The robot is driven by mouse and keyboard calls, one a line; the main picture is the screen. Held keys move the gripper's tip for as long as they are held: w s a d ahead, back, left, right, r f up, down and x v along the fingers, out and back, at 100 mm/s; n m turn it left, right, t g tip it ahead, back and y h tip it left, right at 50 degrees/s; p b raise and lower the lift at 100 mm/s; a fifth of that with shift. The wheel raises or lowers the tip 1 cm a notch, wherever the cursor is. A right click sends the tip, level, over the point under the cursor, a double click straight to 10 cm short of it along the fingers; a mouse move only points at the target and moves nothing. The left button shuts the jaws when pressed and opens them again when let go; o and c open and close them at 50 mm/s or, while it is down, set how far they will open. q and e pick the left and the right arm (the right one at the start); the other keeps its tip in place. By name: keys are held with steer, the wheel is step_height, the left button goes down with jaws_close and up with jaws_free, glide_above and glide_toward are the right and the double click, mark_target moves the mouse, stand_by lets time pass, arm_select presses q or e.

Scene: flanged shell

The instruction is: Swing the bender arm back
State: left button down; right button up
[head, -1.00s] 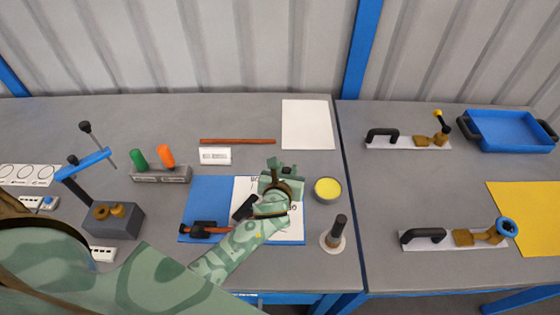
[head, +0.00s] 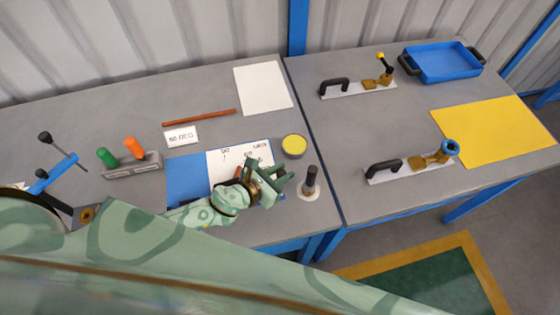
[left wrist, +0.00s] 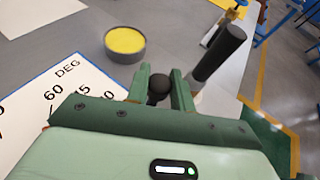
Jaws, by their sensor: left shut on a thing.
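The bender sits on a blue base plate (head: 184,171) with a white angle sheet (head: 226,158) printed with degree marks. My left gripper (head: 284,178) is over the right side of that sheet, near its edge. In the left wrist view its fingers (left wrist: 160,84) are shut on a black ball knob (left wrist: 158,86), which looks like the end of the bender arm. The rest of the bender arm is hidden by my gripper and wrist. My right gripper is not in view.
A dark upright post on a round white base (head: 310,184) stands close to the right of my left gripper. A yellow-topped round tin (head: 294,146) is just behind it. A reddish rod (head: 200,117) and a pale sheet (head: 264,88) lie farther back.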

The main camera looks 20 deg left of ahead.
arm_select(q)
steer(key=shift+s+d+m+g+h, duration=0.25)
steer(key=shift+s+m+g+h, duration=0.15)
steer(key=shift+s+m, duration=0.15)
steer(key=shift+s+d+m+h, duration=0.2)
steer(key=shift+s+m+h, duration=0.1)
steer(key=shift+s, duration=0.15)
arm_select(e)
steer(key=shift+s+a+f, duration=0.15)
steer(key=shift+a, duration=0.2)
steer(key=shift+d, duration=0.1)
arm_select(q)
steer(key=c, duration=1.2)
jaws_free()
steer(key=shift+s, duration=0.1)
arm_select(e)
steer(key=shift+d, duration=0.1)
